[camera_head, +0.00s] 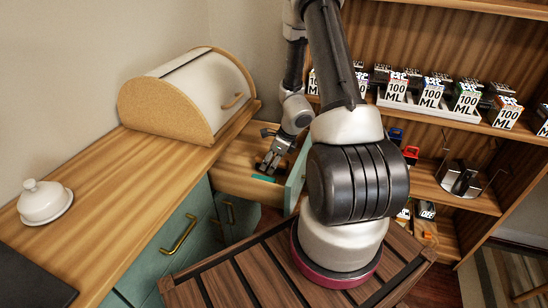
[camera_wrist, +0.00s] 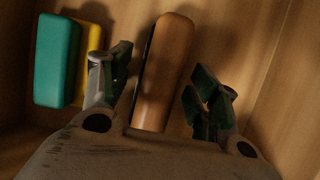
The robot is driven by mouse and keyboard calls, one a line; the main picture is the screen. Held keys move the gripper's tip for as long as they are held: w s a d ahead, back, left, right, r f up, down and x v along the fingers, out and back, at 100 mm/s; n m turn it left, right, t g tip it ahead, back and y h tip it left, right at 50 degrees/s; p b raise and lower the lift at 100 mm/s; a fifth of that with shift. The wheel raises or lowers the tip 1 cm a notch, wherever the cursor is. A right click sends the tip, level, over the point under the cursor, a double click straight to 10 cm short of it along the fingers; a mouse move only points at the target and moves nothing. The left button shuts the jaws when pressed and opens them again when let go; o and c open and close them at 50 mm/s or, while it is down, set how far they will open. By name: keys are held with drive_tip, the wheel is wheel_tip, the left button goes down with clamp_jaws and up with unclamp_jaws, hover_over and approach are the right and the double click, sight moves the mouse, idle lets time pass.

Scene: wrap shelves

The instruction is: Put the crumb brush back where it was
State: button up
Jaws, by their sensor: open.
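The crumb brush (camera_wrist: 165,70), seen as an orange-brown wooden handle with a dark strip along its left edge, lies on the wooden floor of an open drawer (camera_head: 236,166). My gripper (camera_wrist: 160,88) is open above it, one finger on each side of the handle. I cannot tell whether either finger touches it. The handle's near end is hidden by my gripper body. In the head view my gripper (camera_head: 270,166) reaches down into the drawer, and I cannot make out the brush there.
A teal-and-yellow sponge (camera_wrist: 57,60) lies left of the brush, close to my left finger; its teal edge shows in the head view (camera_head: 263,178). The drawer wall (camera_wrist: 287,95) is on the right. A bread box (camera_head: 190,95) and white butter dish (camera_head: 45,201) stand on the counter.

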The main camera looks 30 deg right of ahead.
drive_tip(key=v, duration=1.1)
drive_tip(key=shift+r, duration=0.4)
drive_tip(key=s+a+r+n, duration=0.2)
drive_tip(key=a+r+n, duration=0.2)
drive_tip(key=r+n, duration=0.3)
drive_tip(key=s+a+r+n, duration=0.3)
drive_tip(key=r+n, duration=0.2)
drive_tip(key=r, duration=0.5)
drive_tip(key=s+r+n+h, duration=0.2)
drive_tip(key=s+r+n, duration=1)
drive_tip(key=s+n, duration=0.3)
drive_tip(key=shift+s+a+n+t+h, duration=0.15)
drive_tip(key=shift+a+n+t+h, duration=0.2)
drive_tip(key=shift+n, duration=0.35)
